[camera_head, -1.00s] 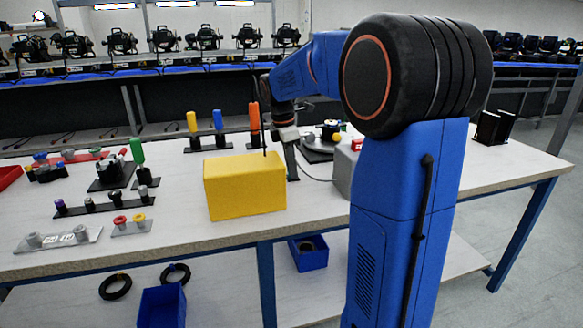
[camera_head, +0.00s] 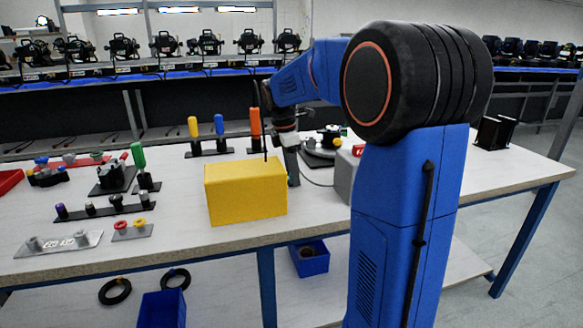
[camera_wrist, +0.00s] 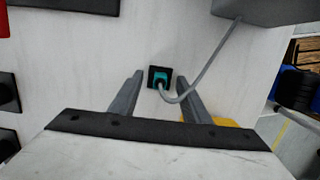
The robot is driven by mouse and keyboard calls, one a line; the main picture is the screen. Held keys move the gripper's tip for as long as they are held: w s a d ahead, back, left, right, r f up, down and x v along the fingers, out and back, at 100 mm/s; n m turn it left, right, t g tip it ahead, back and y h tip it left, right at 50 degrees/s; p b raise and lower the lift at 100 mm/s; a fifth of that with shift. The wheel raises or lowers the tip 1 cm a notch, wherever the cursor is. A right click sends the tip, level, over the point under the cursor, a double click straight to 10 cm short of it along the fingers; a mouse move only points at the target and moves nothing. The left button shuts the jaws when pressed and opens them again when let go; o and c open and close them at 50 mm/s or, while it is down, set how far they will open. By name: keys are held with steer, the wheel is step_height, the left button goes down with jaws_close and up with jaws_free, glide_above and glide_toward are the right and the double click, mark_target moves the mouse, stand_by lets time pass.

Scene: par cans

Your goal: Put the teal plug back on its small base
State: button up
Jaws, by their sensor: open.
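The teal plug (camera_wrist: 160,79) shows in the wrist view with a grey cable running from it. It is at a small black square base (camera_wrist: 151,72) on the pale table. I cannot tell whether it is fully seated. My gripper (camera_wrist: 159,76) is open, with one finger to each side of the plug in the picture; no contact is visible. In the head view my gripper (camera_head: 292,168) points down just behind the right end of the yellow block. The plug and its base cannot be made out there.
The yellow block (camera_head: 245,192) stands close to my gripper on the near side. A grey box (camera_head: 343,175), where the cable leads, is to the right. Upright handles, including a blue one (camera_head: 219,125), stand behind. Several small fixtures fill the table's left side.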

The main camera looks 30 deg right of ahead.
step_height(320, 180, up, 17)
steer(key=a, duration=0.2)
steer(key=shift+w+a, duration=0.25)
steer(key=shift+w, duration=0.1)
stand_by(0.4)
